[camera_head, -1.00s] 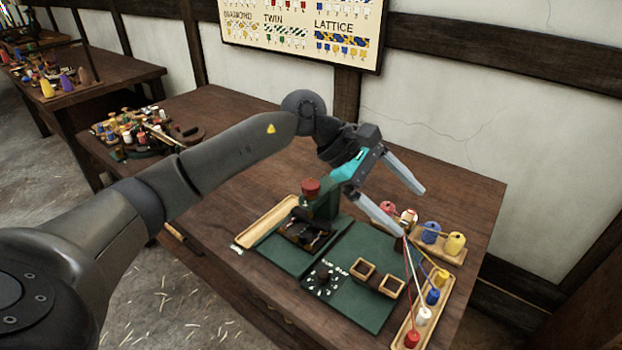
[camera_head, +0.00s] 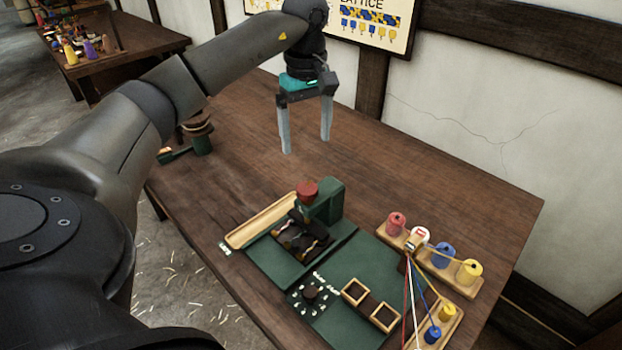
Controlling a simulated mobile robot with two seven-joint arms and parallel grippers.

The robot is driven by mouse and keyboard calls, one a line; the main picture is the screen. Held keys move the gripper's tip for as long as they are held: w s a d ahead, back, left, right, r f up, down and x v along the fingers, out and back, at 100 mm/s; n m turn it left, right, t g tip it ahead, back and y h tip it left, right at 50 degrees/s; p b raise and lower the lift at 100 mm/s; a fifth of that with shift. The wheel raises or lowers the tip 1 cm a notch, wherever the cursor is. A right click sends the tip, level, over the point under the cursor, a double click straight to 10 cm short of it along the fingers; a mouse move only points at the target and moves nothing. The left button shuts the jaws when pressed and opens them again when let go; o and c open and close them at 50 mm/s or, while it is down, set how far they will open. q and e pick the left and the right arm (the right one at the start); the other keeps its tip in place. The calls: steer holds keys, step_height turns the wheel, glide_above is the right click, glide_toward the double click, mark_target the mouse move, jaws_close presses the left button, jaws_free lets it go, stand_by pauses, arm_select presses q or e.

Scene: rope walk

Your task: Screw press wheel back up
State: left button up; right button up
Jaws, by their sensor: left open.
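The press is a green C-shaped frame (camera_head: 325,203) on the green board. A red press wheel (camera_head: 307,190) sits on top of it. Dark blocks (camera_head: 300,235) with light ends lie under and in front of the wheel. My left gripper (camera_head: 307,146) is open and empty, its two grey fingers pointing down. It hangs behind the press in the picture, above the bare table, and touches nothing that I can see. How far down the wheel is screwed I cannot tell. My right gripper is not in view.
A wooden tray (camera_head: 262,221) lies left of the press. Bobbins such as the red one (camera_head: 396,222) stand on a rack at the right with cords running forward. The table's back half is largely clear.

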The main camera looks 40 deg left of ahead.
mark_target(307, 188)
arm_select(q)
step_height(307, 188, down, 13)
steer(key=shift+r+b, duration=0.1)
steer(key=shift+b, duration=0.35)
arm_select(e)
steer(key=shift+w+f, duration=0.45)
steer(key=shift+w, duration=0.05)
arm_select(q)
steer(key=shift+c, duration=0.3)
steer(key=c, duration=1.3)
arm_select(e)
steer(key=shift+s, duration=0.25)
